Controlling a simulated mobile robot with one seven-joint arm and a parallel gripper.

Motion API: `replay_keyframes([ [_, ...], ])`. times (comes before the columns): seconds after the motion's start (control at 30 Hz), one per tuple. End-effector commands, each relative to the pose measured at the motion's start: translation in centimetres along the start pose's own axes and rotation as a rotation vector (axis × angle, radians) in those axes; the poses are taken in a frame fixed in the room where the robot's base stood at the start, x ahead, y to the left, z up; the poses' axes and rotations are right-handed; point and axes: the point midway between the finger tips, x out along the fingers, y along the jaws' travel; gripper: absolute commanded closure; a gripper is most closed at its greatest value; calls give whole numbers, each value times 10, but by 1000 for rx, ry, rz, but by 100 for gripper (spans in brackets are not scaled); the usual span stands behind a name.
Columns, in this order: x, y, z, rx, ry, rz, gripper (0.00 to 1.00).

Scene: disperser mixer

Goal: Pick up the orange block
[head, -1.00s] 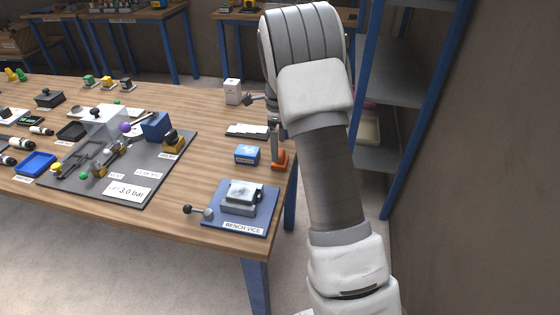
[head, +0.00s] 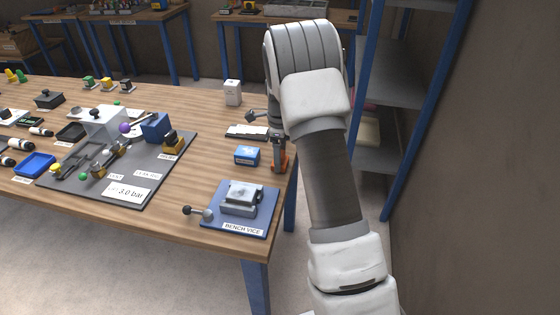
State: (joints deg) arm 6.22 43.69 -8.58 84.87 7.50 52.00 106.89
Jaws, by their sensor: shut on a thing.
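The orange block (head: 283,162) is at the right edge of the wooden table, just behind the bench vice and right of a small blue box. My gripper (head: 278,148) reaches down over it from above, below my white and grey arm. Its grey fingers are shut on the block and cover much of it. Orange shows around the fingers. I cannot tell whether the block's base still touches the table.
The bench vice (head: 242,198) on its blue plate stands in front, and the blue box (head: 247,155) is close on the left. A white box (head: 233,92) stands farther back. A blue-framed shelf (head: 385,150) rises to the right of the table.

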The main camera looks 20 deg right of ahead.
Motion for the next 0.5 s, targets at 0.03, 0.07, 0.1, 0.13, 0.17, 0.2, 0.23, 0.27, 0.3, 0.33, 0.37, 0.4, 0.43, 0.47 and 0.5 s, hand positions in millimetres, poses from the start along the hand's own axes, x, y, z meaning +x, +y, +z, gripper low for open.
replay_keyframes([
  [0.03,0,0,0,0,0,0,67],
  [0.07,0,0,0,0,0,0,72],
  [0.1,0,0,0,0,0,0,79],
  [0.13,0,0,0,0,0,0,84],
  [0.17,0,0,0,0,0,-1,84],
  [0.2,0,0,0,0,0,-1,84],
  [0.23,0,0,0,0,0,-1,84],
  [0.27,0,0,0,0,0,-1,84],
  [0.3,-1,0,0,0,0,-1,84],
  [0.33,-1,0,0,0,0,-1,84],
  [0.37,-1,0,0,0,0,-1,84],
  [0.4,-2,0,0,0,0,-1,84],
  [0.43,-3,0,0,0,0,-1,84],
  [0.47,-4,0,0,0,-1,-1,84],
  [0.5,-7,0,0,0,-1,-1,84],
])
